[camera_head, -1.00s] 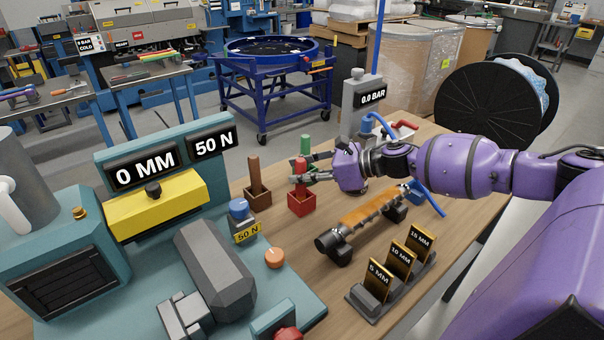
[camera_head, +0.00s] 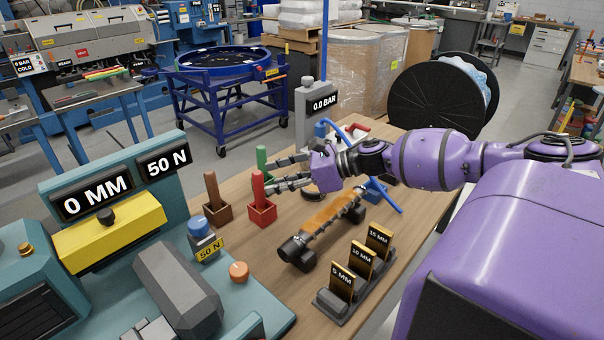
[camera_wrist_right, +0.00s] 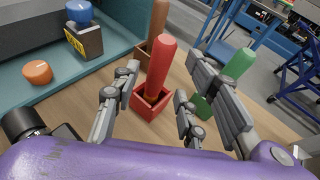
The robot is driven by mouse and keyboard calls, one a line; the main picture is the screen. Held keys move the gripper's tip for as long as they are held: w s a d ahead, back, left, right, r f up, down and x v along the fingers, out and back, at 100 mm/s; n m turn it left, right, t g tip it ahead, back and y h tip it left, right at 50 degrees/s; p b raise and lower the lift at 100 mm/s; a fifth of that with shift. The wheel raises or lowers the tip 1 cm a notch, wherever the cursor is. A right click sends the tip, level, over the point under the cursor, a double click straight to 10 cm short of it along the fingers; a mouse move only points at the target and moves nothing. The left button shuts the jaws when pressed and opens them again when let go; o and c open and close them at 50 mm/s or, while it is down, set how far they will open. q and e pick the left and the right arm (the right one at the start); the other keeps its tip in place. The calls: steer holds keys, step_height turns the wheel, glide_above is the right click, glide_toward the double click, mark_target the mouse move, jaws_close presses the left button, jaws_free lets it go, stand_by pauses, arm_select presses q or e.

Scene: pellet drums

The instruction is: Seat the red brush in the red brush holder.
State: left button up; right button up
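The red brush (camera_head: 257,186) stands in the red brush holder (camera_head: 262,213), an open square box on the wooden table. Its handle rises above the rim; its lower end is hidden inside. In the right wrist view the brush (camera_wrist_right: 160,68) leans slightly in the picture, like the brown one beside it, and the holder (camera_wrist_right: 151,103) shows below it. My right gripper (camera_head: 276,174) is open just right of the handle; its spread fingers (camera_wrist_right: 163,80) point toward the brush in the wrist view, with gaps around the handle. My left gripper is not in view.
A brown brush (camera_head: 211,188) in a brown holder stands left, a green brush (camera_head: 262,160) behind. The teal press (camera_head: 170,214) with a blue knob (camera_head: 199,225) lies left. An orange roller (camera_head: 325,218) and gauge blocks (camera_head: 360,260) stand in front.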

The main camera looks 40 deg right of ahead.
steer(key=p+v, duration=0.1)
steer(key=v, duration=0.5)
steer(key=shift+s+d, duration=0.25)
stand_by(0.3)
